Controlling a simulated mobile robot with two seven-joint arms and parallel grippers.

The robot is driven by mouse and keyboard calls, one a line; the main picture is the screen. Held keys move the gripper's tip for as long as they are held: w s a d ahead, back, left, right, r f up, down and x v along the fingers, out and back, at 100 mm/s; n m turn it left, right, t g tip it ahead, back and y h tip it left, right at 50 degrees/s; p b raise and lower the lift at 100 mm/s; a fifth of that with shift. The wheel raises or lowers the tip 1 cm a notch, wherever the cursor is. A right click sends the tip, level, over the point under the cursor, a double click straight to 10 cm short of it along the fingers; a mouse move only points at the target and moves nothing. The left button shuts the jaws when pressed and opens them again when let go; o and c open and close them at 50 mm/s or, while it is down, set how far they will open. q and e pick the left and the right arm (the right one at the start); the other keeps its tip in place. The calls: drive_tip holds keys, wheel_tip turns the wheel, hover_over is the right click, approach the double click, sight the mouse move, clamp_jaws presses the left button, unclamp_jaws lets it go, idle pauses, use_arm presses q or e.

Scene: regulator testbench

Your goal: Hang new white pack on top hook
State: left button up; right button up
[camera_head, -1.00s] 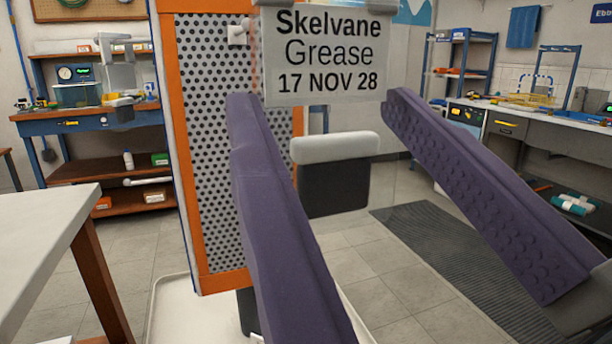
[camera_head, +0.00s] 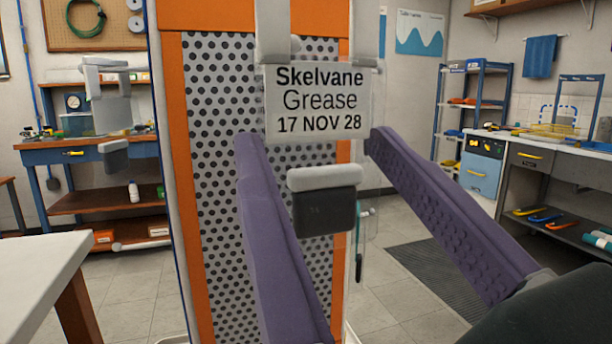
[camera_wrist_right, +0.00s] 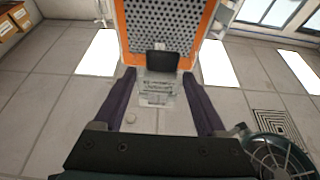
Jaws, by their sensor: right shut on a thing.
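The white pack (camera_head: 318,104), labelled "Skelvane Grease 17 NOV 28", is held upright in front of the perforated panel (camera_head: 212,190). Two pale strips (camera_head: 271,30) rise from its top. My right gripper (camera_head: 310,140) has long purple fingers, one at each side of the pack's lower part, and is shut on it. The right wrist view shows the pack (camera_wrist_right: 158,86) between the fingertips, with the panel beyond. A small pale peg (camera_head: 295,43) shows behind the strips; I cannot tell whether the pack touches it. My left gripper is not in view.
A dark block with a pale cap (camera_head: 323,208) shows below the label; I cannot tell what it is fixed to. A thin tool with a dark handle (camera_head: 360,255) hangs beside the panel's right edge. A white table (camera_head: 45,275) stands at the left.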

drive_tip(key=shift+w+a+f+b, duration=0.1)
drive_tip(key=shift+w+a+b, duration=0.1)
drive_tip(key=shift+w, duration=0.5)
drive_tip(key=shift+w+a+f+b, duration=0.1)
drive_tip(key=shift+w+a+b, duration=0.1)
drive_tip(key=shift+w, duration=0.5)
drive_tip(key=shift+w+a+b, duration=0.2)
drive_tip(key=shift+w+a, duration=0.1)
drive_tip(key=shift+w, duration=0.5)
drive_tip(key=shift+w+a+b, duration=0.2)
drive_tip(key=shift+w+a, duration=0.05)
drive_tip(key=shift+w, duration=0.5)
drive_tip(key=shift+w+a+f, duration=0.2)
drive_tip(key=shift+w+f, duration=0.15)
drive_tip(key=shift+w, duration=0.35)
drive_tip(key=o, duration=1.3)
drive_tip(key=shift+f, duration=0.1)
